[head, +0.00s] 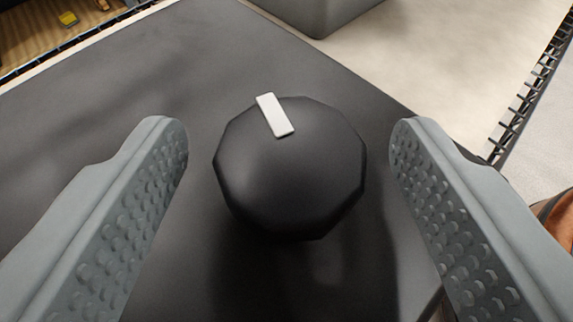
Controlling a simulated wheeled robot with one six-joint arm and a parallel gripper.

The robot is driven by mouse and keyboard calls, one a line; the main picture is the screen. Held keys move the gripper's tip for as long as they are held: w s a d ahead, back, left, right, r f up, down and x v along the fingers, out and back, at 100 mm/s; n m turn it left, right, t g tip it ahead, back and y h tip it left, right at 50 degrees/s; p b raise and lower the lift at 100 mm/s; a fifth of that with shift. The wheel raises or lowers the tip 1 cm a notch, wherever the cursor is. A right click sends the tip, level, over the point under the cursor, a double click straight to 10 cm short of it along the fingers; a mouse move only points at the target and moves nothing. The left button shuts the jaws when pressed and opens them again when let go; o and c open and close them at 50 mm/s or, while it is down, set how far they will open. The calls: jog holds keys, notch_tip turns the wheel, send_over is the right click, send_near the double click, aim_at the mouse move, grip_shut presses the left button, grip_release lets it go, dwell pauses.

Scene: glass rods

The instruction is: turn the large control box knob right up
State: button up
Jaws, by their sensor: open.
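The large control box knob (295,185) is black and many-sided, near the middle of the head view. A white marker (275,115) sits at its upper edge, left of centre, and tilts with its upper end toward the left. The knob stands on the dark top face of the control box (200,60). My gripper (288,145) is open, with one grey bumpy finger on each side of the knob. A gap shows between each finger and the knob, so neither appears to touch it.
A grey block-like object (318,15) stands at the top, beyond the box edge. A pale surface (440,60) lies to the upper right, bordered by a black rack-like strip (525,100). A brown area with a small yellow item (68,19) shows at the upper left.

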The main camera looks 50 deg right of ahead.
jog(key=v, duration=1.7)
jog(key=shift+s, duration=0.2)
jog(key=shift+a+r, duration=0.1)
